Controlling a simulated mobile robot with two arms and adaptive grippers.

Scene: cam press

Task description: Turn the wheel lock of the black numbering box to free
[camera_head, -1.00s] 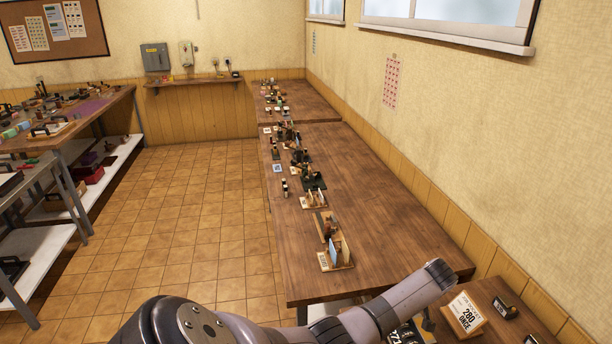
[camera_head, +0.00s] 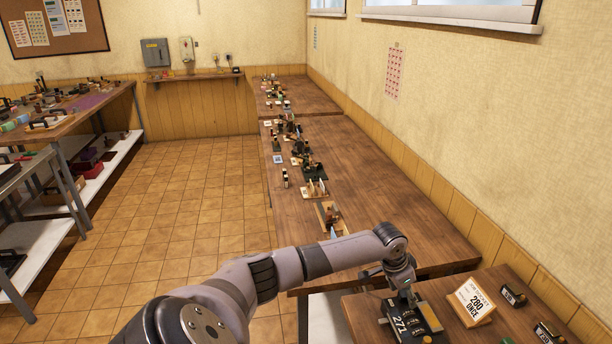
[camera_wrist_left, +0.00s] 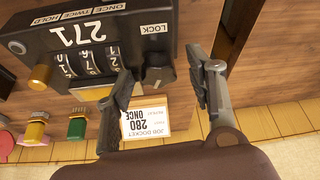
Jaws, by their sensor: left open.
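The black numbering box (camera_head: 430,316) stands on the near bench at the lower right of the head view, its plate reading 271. In the left wrist view the box (camera_wrist_left: 100,28) appears upside down, with number wheels (camera_wrist_left: 88,62), a brass knob (camera_wrist_left: 40,76) and a ONCE/TWICE/HOLD strip. The dark wheel lock (camera_wrist_left: 157,76) sits below the LOCK label. My left gripper (camera_wrist_left: 163,75) is open, pointing down at the box, its fingers to either side of the lock in the picture. Contact cannot be told. In the head view the gripper (camera_head: 403,288) is small. My right gripper is not in view.
A job docket card (camera_head: 472,303) reading 280 ONCE stands right of the box. Small black stamps (camera_head: 512,295) lie beyond it. Coloured knobs (camera_wrist_left: 76,128) show in the wrist view. A long bench (camera_head: 390,215) behind carries several stamping items along its left edge; its right side is clear.

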